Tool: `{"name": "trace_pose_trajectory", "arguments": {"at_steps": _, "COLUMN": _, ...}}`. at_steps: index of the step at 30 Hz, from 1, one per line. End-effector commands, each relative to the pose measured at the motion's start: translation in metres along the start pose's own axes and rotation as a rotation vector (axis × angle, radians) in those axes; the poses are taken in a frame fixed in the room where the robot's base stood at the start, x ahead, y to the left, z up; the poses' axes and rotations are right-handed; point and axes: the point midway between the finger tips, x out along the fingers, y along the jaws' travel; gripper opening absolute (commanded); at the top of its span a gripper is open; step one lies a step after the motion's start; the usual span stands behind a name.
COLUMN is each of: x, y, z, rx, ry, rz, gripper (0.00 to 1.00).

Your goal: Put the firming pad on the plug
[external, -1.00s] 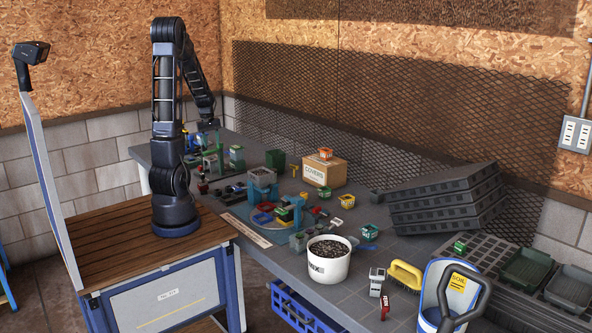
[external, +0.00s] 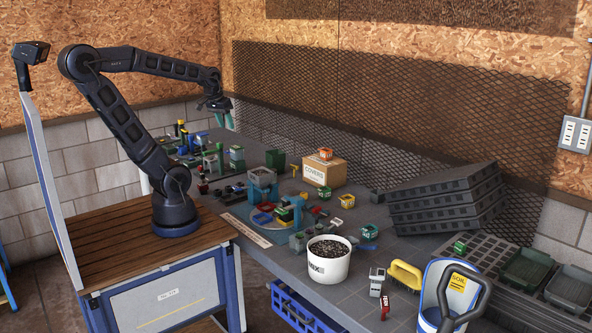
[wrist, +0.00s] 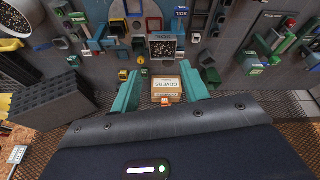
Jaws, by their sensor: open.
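My gripper (external: 222,118) is raised high over the far end of the table, open, with nothing between its teal fingers. In the wrist view my gripper (wrist: 160,88) has its fingers spread, apart from everything below. I cannot make out for sure which thing is the firming pad; a small red lettered piece (external: 385,307) stands by the table's front edge, its lettering too small to read. The plug cannot be picked out either. The round blue-grey mixer plate (external: 238,216) carries blue posts, a square soil hopper (external: 262,178) and small coloured blocks. The hopper also shows in the wrist view (wrist: 163,47).
A white mix bucket (external: 328,266) of soil stands near the front edge. The covers box (external: 334,172), with an orange pot on top, is at the back. Stacked dark trays (external: 442,200) stand right of it. A yellow-handled brush (external: 405,272) and small pots lie around.

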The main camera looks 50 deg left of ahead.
Motion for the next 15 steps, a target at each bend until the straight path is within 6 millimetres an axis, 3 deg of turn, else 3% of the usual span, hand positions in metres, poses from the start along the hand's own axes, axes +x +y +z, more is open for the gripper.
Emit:
{"name": "trace_pose_trajectory", "arguments": {"at_steps": 6, "x": -0.020, "y": 0.022, "z": 0.032, "rx": 0.165, "ry": 0.058, "rz": 0.006, "gripper": 0.45}}
{"name": "trace_pose_trajectory", "arguments": {"at_steps": 15, "x": -0.025, "y": 0.027, "z": 0.042, "rx": 0.220, "ry": 0.076, "rz": 0.006, "gripper": 0.45}}
